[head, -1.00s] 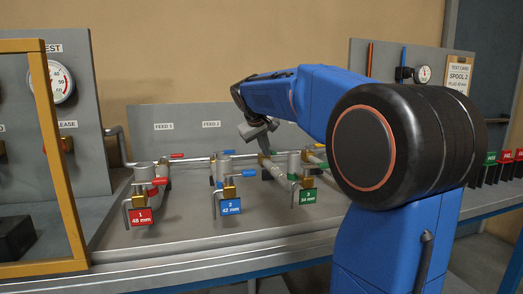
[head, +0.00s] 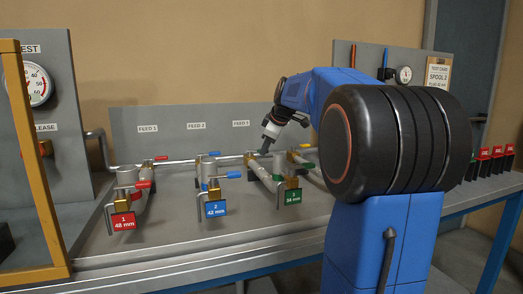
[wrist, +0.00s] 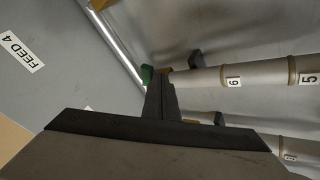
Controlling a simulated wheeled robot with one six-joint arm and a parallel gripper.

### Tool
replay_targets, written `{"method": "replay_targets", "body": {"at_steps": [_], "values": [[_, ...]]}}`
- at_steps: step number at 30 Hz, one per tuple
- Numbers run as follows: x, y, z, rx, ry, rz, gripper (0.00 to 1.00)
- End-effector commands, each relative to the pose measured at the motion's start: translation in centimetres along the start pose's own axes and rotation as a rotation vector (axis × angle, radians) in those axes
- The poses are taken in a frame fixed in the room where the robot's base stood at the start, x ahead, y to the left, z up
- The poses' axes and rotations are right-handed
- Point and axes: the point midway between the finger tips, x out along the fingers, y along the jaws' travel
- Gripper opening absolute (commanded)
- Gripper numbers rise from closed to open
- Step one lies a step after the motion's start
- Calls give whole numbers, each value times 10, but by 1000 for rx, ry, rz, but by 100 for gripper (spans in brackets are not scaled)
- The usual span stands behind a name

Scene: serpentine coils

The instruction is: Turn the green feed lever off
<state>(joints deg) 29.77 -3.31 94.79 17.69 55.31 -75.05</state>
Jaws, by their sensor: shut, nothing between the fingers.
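The green lever (wrist: 147,73) shows in the wrist view as a small green piece beside a brass fitting, at the end of a grey pipe numbered 5 and 6. My gripper (wrist: 161,80) is shut and empty, its fingertips right next to the green piece and partly covering it. I cannot tell if they touch. In the head view my gripper (head: 264,151) points down near the back pipe, under the FEED 3 label. There, a green handle (head: 308,165) shows by the valve with the green 36 mm tag (head: 293,196).
Red 48 mm (head: 123,222) and blue 42 mm (head: 214,209) tags hang on the valves to the left. A back panel (head: 180,145) stands behind the pipes. A yellow frame (head: 38,160) is at the far left. The bench front is clear.

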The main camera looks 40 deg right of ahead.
Motion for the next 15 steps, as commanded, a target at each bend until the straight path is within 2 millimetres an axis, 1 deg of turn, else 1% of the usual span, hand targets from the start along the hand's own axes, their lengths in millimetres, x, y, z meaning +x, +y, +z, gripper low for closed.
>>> {"method": "replay_targets", "body": {"at_steps": [5,15], "values": [[4,11,6,-108,58,-60,0],[10,28,10,-306,162,-164,0]]}}
